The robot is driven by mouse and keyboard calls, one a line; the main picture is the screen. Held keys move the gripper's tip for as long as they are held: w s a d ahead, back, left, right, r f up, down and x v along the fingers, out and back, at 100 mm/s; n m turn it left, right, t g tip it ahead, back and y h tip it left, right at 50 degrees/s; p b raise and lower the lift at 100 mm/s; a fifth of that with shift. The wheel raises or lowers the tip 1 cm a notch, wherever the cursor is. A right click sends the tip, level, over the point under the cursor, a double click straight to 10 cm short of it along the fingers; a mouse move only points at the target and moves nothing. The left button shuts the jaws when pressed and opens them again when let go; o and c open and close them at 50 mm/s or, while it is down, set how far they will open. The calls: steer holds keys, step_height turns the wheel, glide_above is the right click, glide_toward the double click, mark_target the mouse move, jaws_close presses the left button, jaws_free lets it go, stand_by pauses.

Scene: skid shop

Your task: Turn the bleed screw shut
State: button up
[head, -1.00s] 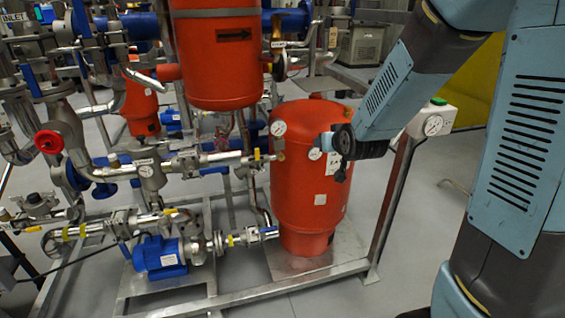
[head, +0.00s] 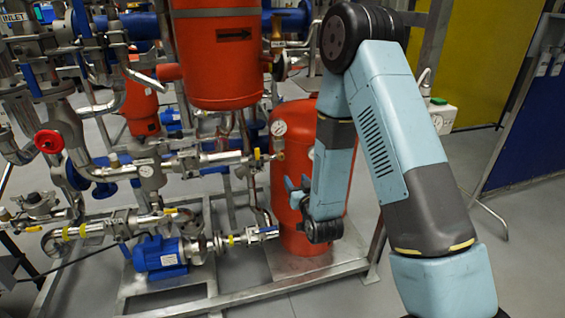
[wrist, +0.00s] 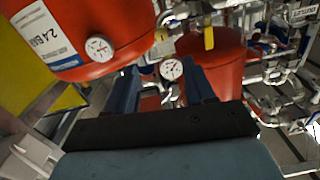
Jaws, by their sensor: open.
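I cannot make out the bleed screw in either view. My gripper (head: 293,190) is in front of the lower red vessel (head: 290,116) in the head view, with its fingers pointing left toward the pipework. In the wrist view my gripper (wrist: 162,78) shows two blue fingers spread apart with nothing held between them. A round white dial gauge (wrist: 171,69) shows beyond the gap between the fingers. My arm hides much of the lower vessel's right side in the head view.
Another gauge (wrist: 99,48) sits on a red vessel beside a white label (wrist: 43,38). Left of my gripper are steel pipes, a red handwheel (head: 48,141) and a blue pump (head: 160,257). A steel frame (head: 290,285) runs along the floor. Open floor lies right.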

mark_target(282, 158)
steer(key=x, duration=1.3)
steer(key=shift+w+a, duration=0.25)
steer(key=shift+w, duration=0.05)
jaws_close()
